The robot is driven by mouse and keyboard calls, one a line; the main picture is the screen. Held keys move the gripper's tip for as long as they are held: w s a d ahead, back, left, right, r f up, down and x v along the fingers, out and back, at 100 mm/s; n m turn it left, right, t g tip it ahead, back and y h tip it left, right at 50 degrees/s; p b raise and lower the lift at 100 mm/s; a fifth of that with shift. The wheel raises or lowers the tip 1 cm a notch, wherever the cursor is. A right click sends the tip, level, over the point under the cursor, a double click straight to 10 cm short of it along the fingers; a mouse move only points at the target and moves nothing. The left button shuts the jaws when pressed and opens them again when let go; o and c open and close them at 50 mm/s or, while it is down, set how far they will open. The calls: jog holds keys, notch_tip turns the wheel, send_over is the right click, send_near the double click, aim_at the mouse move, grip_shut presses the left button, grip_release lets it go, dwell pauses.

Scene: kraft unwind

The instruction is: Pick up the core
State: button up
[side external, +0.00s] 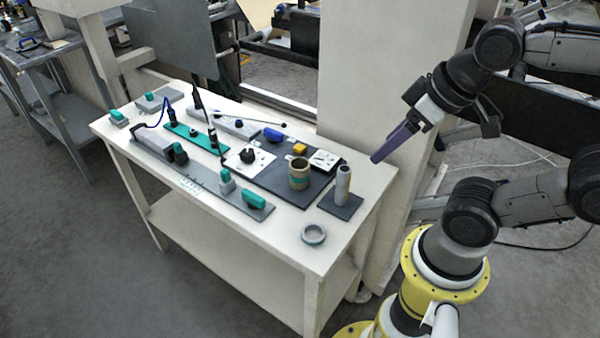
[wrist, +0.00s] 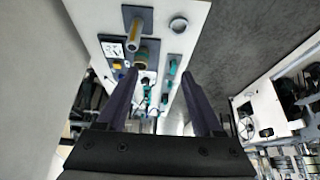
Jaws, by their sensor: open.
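A slim grey upright tube (side external: 343,184), which looks like the core, stands on a dark square plate (side external: 341,207) at the table's right end. It also shows in the wrist view (wrist: 134,36), upper left of centre. A wider brown hollow roll (side external: 299,175) with a green band stands left of it; I cannot tell for certain which of the two is the core. My gripper (side external: 377,157) with purple fingers is above and to the right of the tube, apart from it. In the wrist view my gripper (wrist: 159,74) is open, with nothing between its fingers.
A grey ring (side external: 314,234) lies near the table's front right corner, with bare white tabletop around it. A white gauge box (side external: 324,160), a yellow block (side external: 300,149) and several green-and-grey fixtures stand farther left. A pale pillar (side external: 385,80) rises behind the table.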

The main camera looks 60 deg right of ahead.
jog(key=o, duration=0.4)
jog(key=w+r+n, duration=0.4)
jog(key=w+n, duration=0.3)
jog(key=n, duration=0.1)
jog(key=n+g, duration=0.5)
jog(key=n, duration=0.2)
send_over(301, 172)
jog(key=w+d, duration=0.2)
notch_tip(301, 172, down, 12)
jog(key=r, duration=0.1)
jog(key=shift+m+g, duration=0.3)
jog(key=f, duration=1.1)
jog(key=shift+d+f, duration=0.25)
jog(key=shift+f, duration=0.1)
jog(key=shift+s+a+f, duration=0.1)
jog(key=shift+s+f, duration=0.05)
jog(key=shift+f, duration=2.65)
